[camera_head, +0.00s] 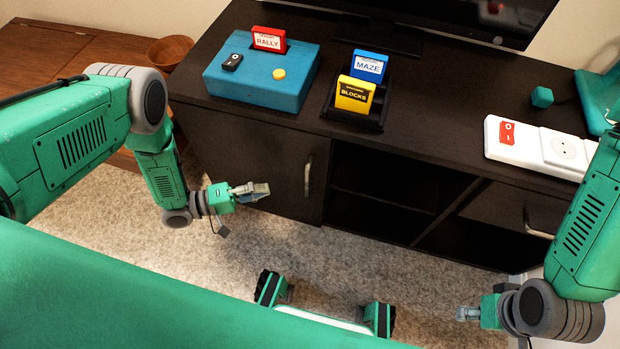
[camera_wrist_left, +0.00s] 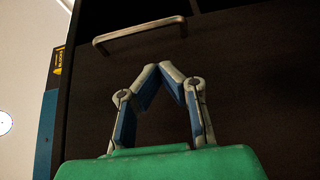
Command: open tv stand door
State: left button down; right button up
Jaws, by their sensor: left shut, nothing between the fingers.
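The dark brown TV stand (camera_head: 440,110) runs across the head view. Its left door (camera_head: 260,160) looks closed, with an upright metal handle (camera_head: 307,177) near its right edge. In the left wrist view the handle (camera_wrist_left: 140,35) lies across the picture, just beyond the fingertips. My left gripper (camera_head: 262,190) is in front of this door, left of the handle and apart from it. Its fingers (camera_wrist_left: 160,68) meet at the tips, with nothing between them. My right gripper (camera_head: 462,313) is low at the right, away from the stand; its fingers are too small to read.
The middle compartment (camera_head: 385,185) is open and dark. Another front with a handle (camera_head: 541,218) is at the right. On top are a blue console (camera_head: 260,75), cartridges in a black holder (camera_head: 352,112) and a white power strip (camera_head: 540,145). Carpet (camera_head: 340,255) lies clear before the stand.

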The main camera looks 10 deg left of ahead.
pick_arm(q)
jog(key=b, duration=0.1)
send_near(321, 179)
jog(key=x, duration=0.3)
jog(key=shift+w+d+f+b, duration=0.15)
jog(key=shift+w+d+b, duration=0.25)
jog(key=shift+w+d, duration=0.3)
jog(key=shift+d, duration=0.35)
pick_arm(e)
jog(key=shift+s+d+f, duration=0.1)
jog(key=shift+d+f, duration=0.2)
jog(key=shift+f, duration=0.3)
jog(key=shift+d+f, duration=0.25)
jog(key=shift+f, duration=0.35)
